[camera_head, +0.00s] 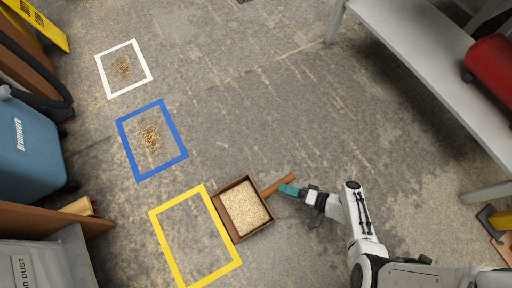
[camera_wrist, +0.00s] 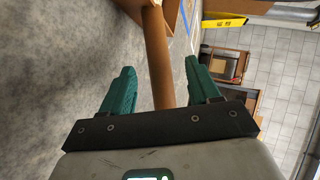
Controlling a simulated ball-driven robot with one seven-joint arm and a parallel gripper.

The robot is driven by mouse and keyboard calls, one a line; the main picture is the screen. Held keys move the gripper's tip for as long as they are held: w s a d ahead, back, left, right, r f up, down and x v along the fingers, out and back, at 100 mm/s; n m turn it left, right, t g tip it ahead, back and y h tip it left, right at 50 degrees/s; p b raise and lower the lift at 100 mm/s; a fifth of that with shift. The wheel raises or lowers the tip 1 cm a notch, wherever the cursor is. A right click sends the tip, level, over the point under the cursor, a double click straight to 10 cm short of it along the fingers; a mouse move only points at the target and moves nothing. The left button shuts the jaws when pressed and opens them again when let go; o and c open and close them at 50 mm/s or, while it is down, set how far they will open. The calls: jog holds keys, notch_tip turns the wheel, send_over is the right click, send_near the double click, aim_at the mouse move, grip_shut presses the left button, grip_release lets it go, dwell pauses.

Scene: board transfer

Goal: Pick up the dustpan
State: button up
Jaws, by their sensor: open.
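The dustpan (camera_head: 245,207) is a brown wooden pan on the floor, filled with pale grains. Its wooden handle (camera_head: 281,184) points up and right toward my gripper (camera_head: 290,190). In the wrist view, the handle (camera_wrist: 157,55) runs between the two green fingers of my gripper (camera_wrist: 158,85), which stand apart with gaps on both sides. Part of the pan (camera_wrist: 171,12) shows at the top there. The handle's near end is hidden behind the gripper body.
A yellow frame (camera_head: 157,229) lies left of the dustpan. A blue frame (camera_head: 126,144) and a white frame (camera_head: 103,76) each surround a small grain pile. A blue machine (camera_head: 25,150) stands at left, a grey bench (camera_head: 425,70) at right. The middle floor is clear.

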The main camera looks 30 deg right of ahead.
aim_at(277, 187)
jog(key=b+x, duration=0.2)
jog(key=x, duration=0.2)
jog(key=shift+f, duration=0.25)
jog(key=shift+w+a+f, duration=0.1)
jog(key=shift+w+a, duration=0.2)
jog(key=shift+w, duration=0.2)
jog(key=shift+c, duration=0.2)
grip_shut()
